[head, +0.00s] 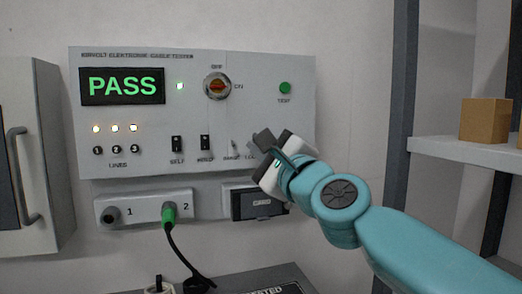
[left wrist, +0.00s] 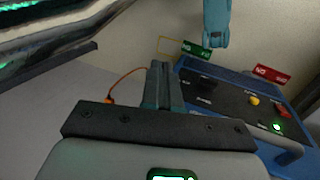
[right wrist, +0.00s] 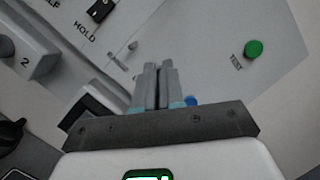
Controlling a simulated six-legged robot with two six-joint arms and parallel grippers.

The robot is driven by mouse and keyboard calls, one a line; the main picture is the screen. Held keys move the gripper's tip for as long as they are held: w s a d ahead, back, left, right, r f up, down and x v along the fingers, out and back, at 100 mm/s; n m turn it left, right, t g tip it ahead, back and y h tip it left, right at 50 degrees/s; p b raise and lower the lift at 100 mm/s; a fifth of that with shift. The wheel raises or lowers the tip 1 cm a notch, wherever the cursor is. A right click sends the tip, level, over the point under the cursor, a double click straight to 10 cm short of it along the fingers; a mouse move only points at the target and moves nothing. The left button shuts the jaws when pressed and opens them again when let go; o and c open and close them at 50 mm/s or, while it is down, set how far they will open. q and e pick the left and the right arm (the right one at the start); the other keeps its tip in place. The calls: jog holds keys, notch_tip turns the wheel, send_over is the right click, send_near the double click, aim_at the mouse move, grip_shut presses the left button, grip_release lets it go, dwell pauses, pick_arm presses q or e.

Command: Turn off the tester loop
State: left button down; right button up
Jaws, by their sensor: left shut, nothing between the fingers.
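The grey cable tester (head: 140,160) is on the wall with a green PASS display (head: 122,86). A row of switches along its lower edge includes SELF (head: 176,144), HOLD (head: 205,142) and a small lever (head: 233,147). The label right of that lever starts with "LO"; my right gripper (head: 262,140) covers the rest. In the right wrist view my right gripper (right wrist: 157,85) points at the panel, its fingers close together with a narrow gap. A small blue part (right wrist: 191,101) shows beside them; contact is unclear. My left gripper (left wrist: 160,85) is shut and empty, away from the tester.
A rotary OFF/ON switch (head: 217,86) and a green TEST button (head: 285,88) are above. A green plug (head: 168,212) with a black cable sits in socket 2 below. A shelf with a box (head: 485,120) is right. The left wrist view shows a blue control box (left wrist: 245,85).

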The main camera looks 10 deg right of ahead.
dwell(0.3)
jog(key=b+v, duration=0.2)
jog(key=v, duration=1.4)
jog(key=shift+s+b, duration=0.2)
jog(key=shift+b, duration=0.15)
